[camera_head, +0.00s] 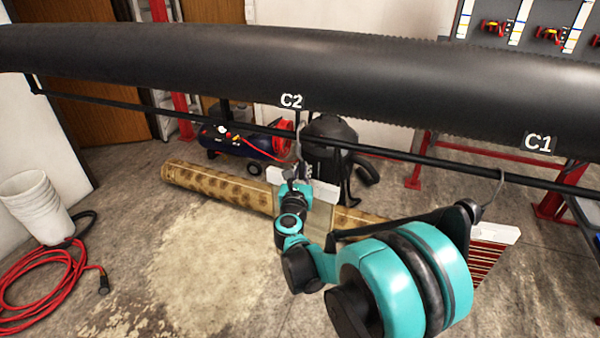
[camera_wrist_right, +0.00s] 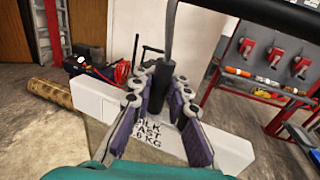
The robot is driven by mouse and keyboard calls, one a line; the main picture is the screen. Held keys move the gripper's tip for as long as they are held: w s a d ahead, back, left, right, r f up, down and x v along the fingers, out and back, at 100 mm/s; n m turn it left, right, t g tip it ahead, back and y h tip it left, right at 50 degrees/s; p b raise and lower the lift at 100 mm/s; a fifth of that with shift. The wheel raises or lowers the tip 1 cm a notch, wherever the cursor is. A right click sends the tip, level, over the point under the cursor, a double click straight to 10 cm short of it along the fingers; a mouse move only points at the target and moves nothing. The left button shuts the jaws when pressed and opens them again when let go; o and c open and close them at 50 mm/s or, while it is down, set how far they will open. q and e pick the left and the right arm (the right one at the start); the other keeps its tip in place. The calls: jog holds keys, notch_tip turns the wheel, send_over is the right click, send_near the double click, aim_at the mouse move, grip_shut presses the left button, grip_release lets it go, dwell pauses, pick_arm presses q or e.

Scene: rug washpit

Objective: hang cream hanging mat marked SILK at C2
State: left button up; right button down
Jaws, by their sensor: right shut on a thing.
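The cream hanging mat (camera_head: 320,215) hangs upright below its white header bar (camera_head: 318,188). In the right wrist view the bar (camera_wrist_right: 232,150) carries black print, partly covered by my fingers, with "LK", "AST" and "KG" readable. My right gripper (camera_head: 296,176) is shut on the dark stem (camera_wrist_right: 160,88) above the bar. The grey hook (camera_head: 301,138) rises to the black rail (camera_head: 235,128) just below the C2 label (camera_head: 291,101). I cannot tell whether the hook rests on the rail. My left gripper is not in view.
A red striped mat (camera_head: 490,262) hangs by its hook under C1 (camera_head: 538,142), partly behind my arm. A thick black tube (camera_head: 200,65) runs above the rail. A rolled rug (camera_head: 215,190) lies on the floor behind. The rail left of C2 is empty.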

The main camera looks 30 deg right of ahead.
jog(key=shift+d+x, duration=0.25)
jog(key=shift+x, duration=1.1)
jog(key=shift+s, duration=0.2)
jog(key=shift+f+b, duration=2)
jog(key=shift+f, duration=0.1)
jog(key=c, duration=1.4)
grip_release()
